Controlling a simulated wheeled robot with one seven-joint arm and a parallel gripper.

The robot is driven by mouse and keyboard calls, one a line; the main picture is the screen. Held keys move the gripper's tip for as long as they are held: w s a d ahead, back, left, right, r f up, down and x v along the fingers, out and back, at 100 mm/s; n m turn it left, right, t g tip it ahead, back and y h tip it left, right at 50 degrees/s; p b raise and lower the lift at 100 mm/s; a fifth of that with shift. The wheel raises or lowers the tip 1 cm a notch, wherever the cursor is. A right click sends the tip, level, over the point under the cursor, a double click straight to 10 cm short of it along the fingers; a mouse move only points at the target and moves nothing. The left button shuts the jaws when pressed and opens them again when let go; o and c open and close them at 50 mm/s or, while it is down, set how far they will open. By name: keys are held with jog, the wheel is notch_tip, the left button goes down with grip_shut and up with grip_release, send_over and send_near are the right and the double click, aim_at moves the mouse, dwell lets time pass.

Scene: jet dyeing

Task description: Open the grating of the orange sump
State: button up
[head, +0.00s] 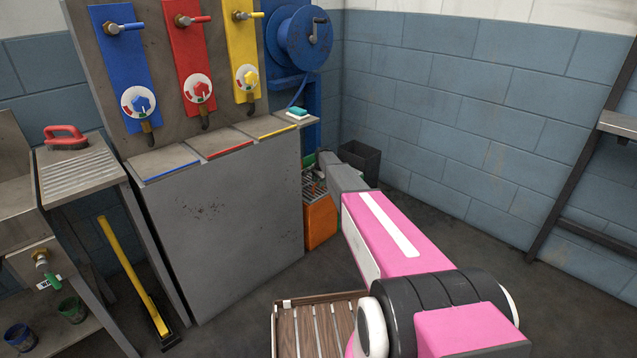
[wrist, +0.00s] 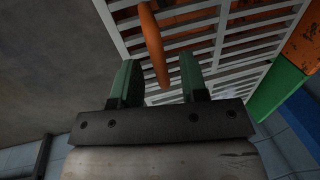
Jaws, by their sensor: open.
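The orange sump (head: 320,222) stands on the floor just right of the grey cabinet, with a grey slatted grating (head: 313,188) on top. In the wrist view the grating (wrist: 235,45) fills the upper part, with orange showing between its bars. An orange bar-like handle (wrist: 152,40) stands out in front of the grating. My gripper (wrist: 160,68) has two green fingers, open, one on each side of the handle's near end. I cannot tell whether either finger touches it. In the head view my arm hides part of the sump's right side.
A dark open bin (head: 360,160) stands behind my arm near the wall. The grey cabinet (head: 225,220) borders the sump on the left. A blue hose reel (head: 300,38) is above and behind. A green block (wrist: 277,88) lies right of the grating in the wrist view.

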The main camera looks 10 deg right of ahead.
grip_shut()
jog(key=w+a+r+g+h, duration=0.1)
jog(key=w+a+r+g, duration=0.1)
jog(key=r, duration=0.7)
jog(key=shift+w+a+h, duration=0.3)
jog(key=shift+w+a, duration=0.25)
jog(key=shift+w, duration=0.7)
grip_release()
jog(key=shift+a, duration=0.1)
jog(key=shift+s, duration=0.1)
